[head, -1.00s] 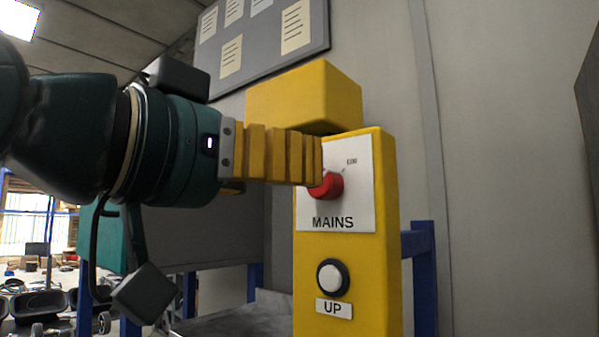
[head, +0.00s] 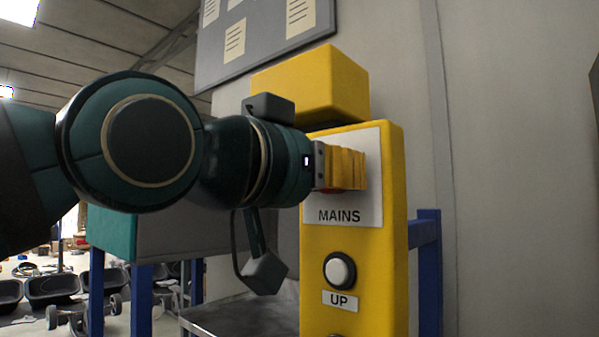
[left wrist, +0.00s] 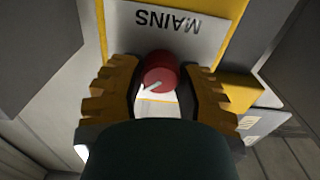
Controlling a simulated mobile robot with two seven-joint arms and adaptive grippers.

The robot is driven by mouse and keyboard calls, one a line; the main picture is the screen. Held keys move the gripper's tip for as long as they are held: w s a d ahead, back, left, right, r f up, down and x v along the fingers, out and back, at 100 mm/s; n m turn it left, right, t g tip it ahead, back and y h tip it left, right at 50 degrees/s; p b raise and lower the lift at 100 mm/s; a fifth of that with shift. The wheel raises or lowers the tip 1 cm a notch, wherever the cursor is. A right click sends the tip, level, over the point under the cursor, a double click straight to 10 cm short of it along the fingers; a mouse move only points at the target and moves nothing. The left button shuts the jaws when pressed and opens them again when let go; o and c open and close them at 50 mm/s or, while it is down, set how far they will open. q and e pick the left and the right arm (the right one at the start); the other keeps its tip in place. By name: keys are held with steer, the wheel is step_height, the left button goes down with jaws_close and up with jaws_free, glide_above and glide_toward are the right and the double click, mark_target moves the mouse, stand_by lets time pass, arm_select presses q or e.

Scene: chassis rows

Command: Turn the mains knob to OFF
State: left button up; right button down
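The red mains knob (left wrist: 160,72) sits on a white plate marked MAINS (head: 340,216), on a yellow control box (head: 390,250). In the left wrist view the knob has a white pointer line slanting toward the lower left of the picture. My left gripper (left wrist: 160,80) is open, with one yellow finger on each side of the knob. I cannot tell whether either finger touches it. In the head view the left gripper (head: 350,168) covers most of the knob and the plate's upper marks. My right gripper is not in view.
A white UP button (head: 339,271) is below the plate on the same box. A yellow block (head: 315,85) is behind and above the box. A blue post (head: 428,270) stands to its right, and a grey wall is behind.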

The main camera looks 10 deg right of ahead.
arm_select(q)
jaws_close()
steer(key=n+b, duration=0.1)
steer(key=n, duration=0.2)
steer(key=shift+w+a+n, duration=0.1)
steer(key=shift+n, duration=0.2)
steer(key=n, duration=0.4)
steer(key=shift+n, duration=0.3)
steer(key=n, duration=0.9)
steer(key=shift+a+f+n, duration=0.1)
steer(key=shift+n, duration=0.3)
